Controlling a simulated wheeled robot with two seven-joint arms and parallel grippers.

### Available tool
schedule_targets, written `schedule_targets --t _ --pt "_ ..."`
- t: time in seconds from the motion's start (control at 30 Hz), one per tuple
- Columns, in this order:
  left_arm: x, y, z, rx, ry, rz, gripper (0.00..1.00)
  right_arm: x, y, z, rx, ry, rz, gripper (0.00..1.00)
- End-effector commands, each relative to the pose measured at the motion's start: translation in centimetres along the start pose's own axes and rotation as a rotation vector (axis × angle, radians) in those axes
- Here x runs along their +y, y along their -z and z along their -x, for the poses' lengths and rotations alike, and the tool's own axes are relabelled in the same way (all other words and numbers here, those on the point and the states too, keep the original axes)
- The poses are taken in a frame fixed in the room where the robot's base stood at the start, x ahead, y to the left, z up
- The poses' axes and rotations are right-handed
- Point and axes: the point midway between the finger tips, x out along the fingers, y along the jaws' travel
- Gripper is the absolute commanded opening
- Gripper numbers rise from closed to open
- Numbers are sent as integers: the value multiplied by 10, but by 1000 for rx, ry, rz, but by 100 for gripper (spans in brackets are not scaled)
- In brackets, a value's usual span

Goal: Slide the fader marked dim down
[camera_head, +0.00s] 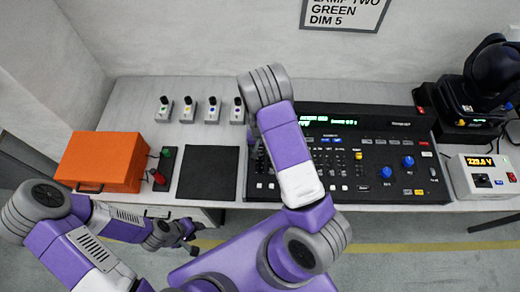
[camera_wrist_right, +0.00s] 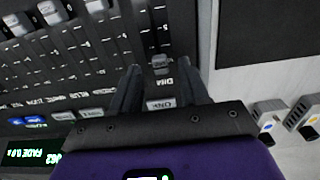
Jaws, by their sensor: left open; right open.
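The black lighting console (camera_head: 405,165) lies on the table, its left part covered by my right arm in the head view. In the right wrist view, the fader marked dim (camera_wrist_right: 160,61) has a small grey cap on a slotted scale, with its label appearing upside down beside it. My right gripper (camera_wrist_right: 158,70) is open, its two fingers on either side of the dim fader's track close to the cap. Contact cannot be told. The right fingers are hidden in the head view. My left gripper (camera_head: 187,241) is open and empty, low at the table's front edge.
Other fader caps (camera_wrist_right: 52,12) sit beside the dim track. An orange case (camera_head: 102,160), a black mat (camera_head: 208,172) and several small switch boxes (camera_head: 188,108) stand left of the console. A power unit (camera_head: 485,177) and moving-head lamp (camera_head: 480,90) stand right. A wall sign (camera_head: 345,12) reads "GREEN DIM 5".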

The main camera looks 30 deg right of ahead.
Motion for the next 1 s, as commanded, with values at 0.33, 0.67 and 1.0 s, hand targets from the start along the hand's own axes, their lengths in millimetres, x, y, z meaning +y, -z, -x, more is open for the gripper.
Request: schedule_targets --t 0.33,0.67,1.0 --pt "0 0 -1 1 0 0 43 0 0 -15 1 1 -1 45" --pt "0 0 -1 1 0 0 43 0 0 -14 1 1 0 9" --pt "0 0 -1 1 0 0 43 0 0 -14 1 1 0 0"
